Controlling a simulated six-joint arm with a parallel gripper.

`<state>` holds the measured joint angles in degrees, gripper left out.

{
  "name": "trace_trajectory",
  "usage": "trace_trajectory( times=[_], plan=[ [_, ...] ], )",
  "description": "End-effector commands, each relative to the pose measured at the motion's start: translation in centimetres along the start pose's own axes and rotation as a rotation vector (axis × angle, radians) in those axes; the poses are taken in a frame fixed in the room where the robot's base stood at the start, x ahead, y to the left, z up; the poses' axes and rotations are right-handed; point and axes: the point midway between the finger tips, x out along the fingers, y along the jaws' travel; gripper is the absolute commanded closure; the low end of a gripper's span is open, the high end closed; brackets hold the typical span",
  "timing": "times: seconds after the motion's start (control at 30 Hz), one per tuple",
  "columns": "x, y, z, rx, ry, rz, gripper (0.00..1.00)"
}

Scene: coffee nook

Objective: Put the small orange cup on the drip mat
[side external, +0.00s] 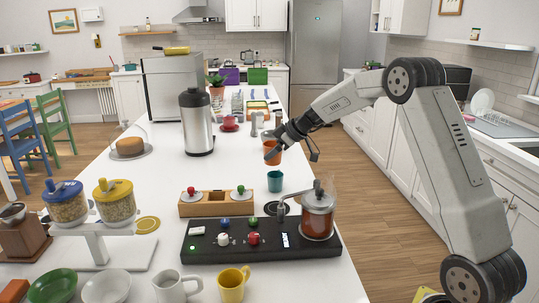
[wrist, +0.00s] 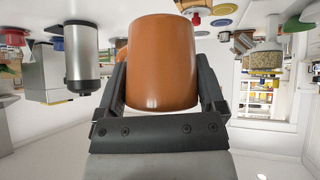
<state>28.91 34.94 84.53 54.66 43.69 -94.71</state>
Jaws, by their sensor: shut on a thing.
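The small orange cup (side external: 272,154) is between the fingers of my gripper (side external: 287,139), which is shut on it. The cup looks slightly tilted in the side view and appears raised over the white counter, behind the teal cup. In the wrist view the orange cup (wrist: 162,60) fills the middle, with one dark finger of my gripper (wrist: 161,88) on each side. A dark round mat (side external: 277,208), which looks like the drip mat, lies on the counter in front of the teal cup, apart from the orange cup. The mat does not show clearly in the wrist view.
The teal cup (side external: 275,182) stands between the orange cup and the dark mat. A glass pot (side external: 318,217) with a metal lid stands on the black panel (side external: 205,249) close by. A wooden holder (side external: 216,205) is to the left, and a steel flask (side external: 197,125) stands farther back.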

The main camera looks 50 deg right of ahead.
Motion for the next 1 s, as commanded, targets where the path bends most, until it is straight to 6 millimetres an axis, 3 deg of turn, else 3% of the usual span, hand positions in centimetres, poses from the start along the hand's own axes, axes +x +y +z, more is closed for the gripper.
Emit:
trace_trajectory(
  times=[0.63, 1.0],
  plan=[
    [-1.9, 0.1, 0.2, -0.347, 0.04, -0.346, 0.79],
    [2.5, -0.5, 4.6, -0.343, 0.039, -0.347, 0.79]
  ],
)
